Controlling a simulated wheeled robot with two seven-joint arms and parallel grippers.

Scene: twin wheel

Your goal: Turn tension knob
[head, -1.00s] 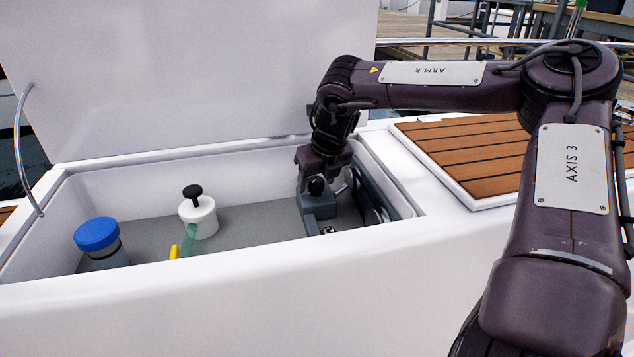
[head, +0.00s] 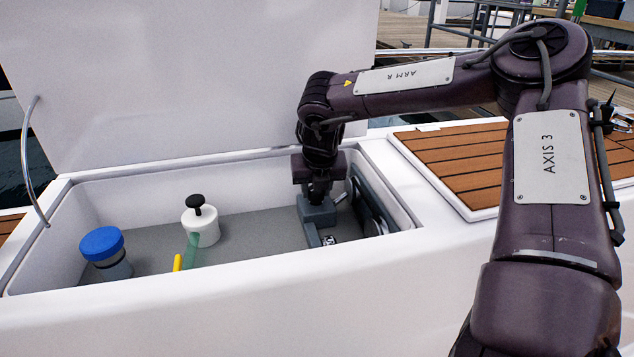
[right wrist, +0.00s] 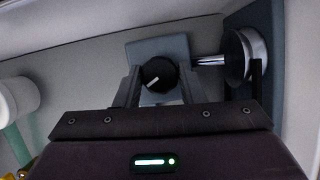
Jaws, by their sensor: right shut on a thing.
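The tension knob (right wrist: 158,74) is round and black with a white pointer line that slants up to the right in the right wrist view. It sits on a grey block (right wrist: 160,50), which also shows in the head view (head: 318,212) on the locker floor. My right gripper (right wrist: 159,82) is shut on the knob, with one finger on each side of it. In the head view the right gripper (head: 318,192) points down over the block and largely hides the knob. My left gripper is not in view.
The open locker (head: 150,282) also holds a blue-capped container (head: 102,242), a white pot with a black knob (head: 203,224) and a yellow-and-green tool (head: 186,256). A metal shaft and roller (right wrist: 238,55) lie close right of the block. The raised lid (head: 190,80) stands behind.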

